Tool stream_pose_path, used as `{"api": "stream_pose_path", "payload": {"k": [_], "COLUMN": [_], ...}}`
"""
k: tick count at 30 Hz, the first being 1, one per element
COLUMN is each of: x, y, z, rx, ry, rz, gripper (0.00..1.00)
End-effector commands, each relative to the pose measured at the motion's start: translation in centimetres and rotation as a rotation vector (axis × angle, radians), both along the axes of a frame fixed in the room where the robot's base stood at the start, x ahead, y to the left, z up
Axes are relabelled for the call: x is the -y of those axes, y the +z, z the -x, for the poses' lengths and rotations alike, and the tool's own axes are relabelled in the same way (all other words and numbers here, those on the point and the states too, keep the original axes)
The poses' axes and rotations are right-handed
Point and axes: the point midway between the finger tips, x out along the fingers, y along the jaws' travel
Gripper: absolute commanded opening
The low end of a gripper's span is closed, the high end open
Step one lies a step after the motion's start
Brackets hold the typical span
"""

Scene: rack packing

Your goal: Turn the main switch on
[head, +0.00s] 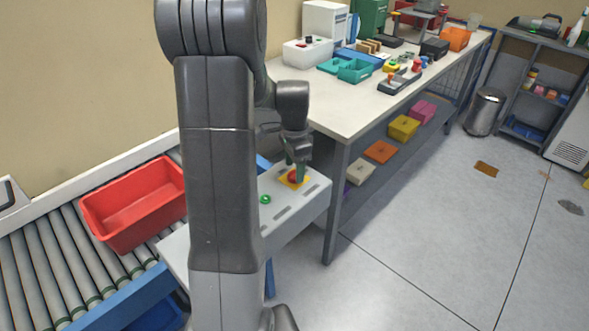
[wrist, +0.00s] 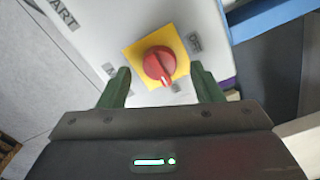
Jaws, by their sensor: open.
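The main switch is a red rotary knob (wrist: 159,65) on a yellow square plate, set in a light grey control panel (wrist: 110,25). In the head view the red knob (head: 294,176) sits near the panel's far right end, partly hidden by my gripper. A white mark on the knob points toward the bottom of the wrist view. An "OFF" label (wrist: 195,43) is beside the plate; another label is too small to read. My gripper (wrist: 160,88) is open, its green fingers apart on either side of the knob, with nothing held. I cannot tell whether they touch it.
A green button (head: 265,199) is on the same panel, left of the knob. A red crate (head: 135,203) stands on the roller conveyor at left. A workbench (head: 345,112) with boxes and tools stands behind the panel. The floor at right is mostly clear.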

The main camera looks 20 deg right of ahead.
Motion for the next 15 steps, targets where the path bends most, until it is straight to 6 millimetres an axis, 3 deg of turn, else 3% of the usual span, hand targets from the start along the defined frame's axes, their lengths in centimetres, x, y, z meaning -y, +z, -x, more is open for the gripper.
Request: {"api": "stream_pose_path", "payload": {"k": [9, 15], "x": [0.0, 0.0], "y": [7.4, 10.8], "z": [-0.1, -0.1], "rx": [0.006, 0.004], "ry": [0.000, 0.000], "rz": [0.003, 0.002], "gripper": [0.59, 0.59]}}
